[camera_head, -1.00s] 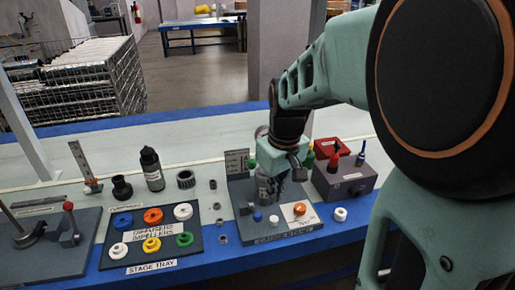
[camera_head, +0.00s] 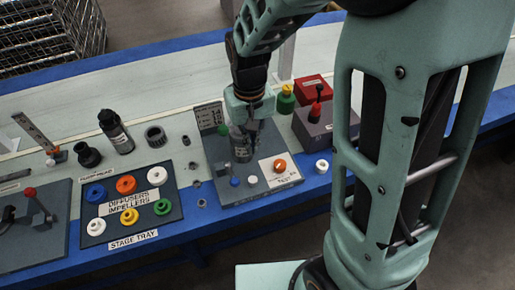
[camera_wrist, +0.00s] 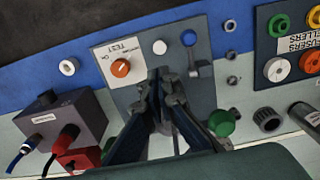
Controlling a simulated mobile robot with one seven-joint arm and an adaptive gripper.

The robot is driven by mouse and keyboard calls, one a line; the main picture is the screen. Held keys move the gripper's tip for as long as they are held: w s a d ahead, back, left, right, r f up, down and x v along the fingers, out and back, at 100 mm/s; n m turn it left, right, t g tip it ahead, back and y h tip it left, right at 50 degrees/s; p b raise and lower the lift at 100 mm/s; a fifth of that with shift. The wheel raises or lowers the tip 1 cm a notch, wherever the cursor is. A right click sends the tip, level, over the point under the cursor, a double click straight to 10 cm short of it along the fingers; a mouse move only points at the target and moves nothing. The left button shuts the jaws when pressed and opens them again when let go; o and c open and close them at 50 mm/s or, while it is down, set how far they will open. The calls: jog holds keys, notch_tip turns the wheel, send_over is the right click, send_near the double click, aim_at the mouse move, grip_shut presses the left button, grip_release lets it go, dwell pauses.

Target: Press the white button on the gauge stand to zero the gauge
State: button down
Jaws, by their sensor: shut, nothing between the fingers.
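The gauge stand (camera_head: 218,152) is a grey plate with an upright back panel. On its front part are a round white button (camera_head: 252,180), a blue knob (camera_head: 235,182) and a white TEST label with an orange knob (camera_head: 280,165). My gripper (camera_head: 252,140) is over the stand, behind the white button. In the wrist view my gripper's fingertips (camera_wrist: 160,76) are together and empty, pointing toward the white button (camera_wrist: 159,47), with a visible gap between. The blue knob (camera_wrist: 188,37) is just right of the button there. I cannot make out the gauge's dial.
A white ring (camera_head: 321,167) lies at right front. The stage tray (camera_head: 102,236) with coloured impellers is at left. Small rings lie between.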

aim_at(253, 180)
jog(key=shift+f, duration=0.1)
dwell(0.3)
notch_tip(253, 180, down, 14)
jog(key=b, duration=0.2)
jog(key=shift+b, duration=0.35)
jog(key=shift+s+f+b, duration=0.1)
jog(key=shift+f+b, duration=0.85)
jog(key=shift+f, duration=0.2)
jog(key=shift+s, duration=0.15)
jog(key=shift+s+f, duration=0.15)
notch_tip(253, 180, up, 15)
jog(key=p, duration=0.5)
jog(key=shift+w+f, duration=0.15)
jog(key=shift+w, duration=0.3)
dwell(0.9)
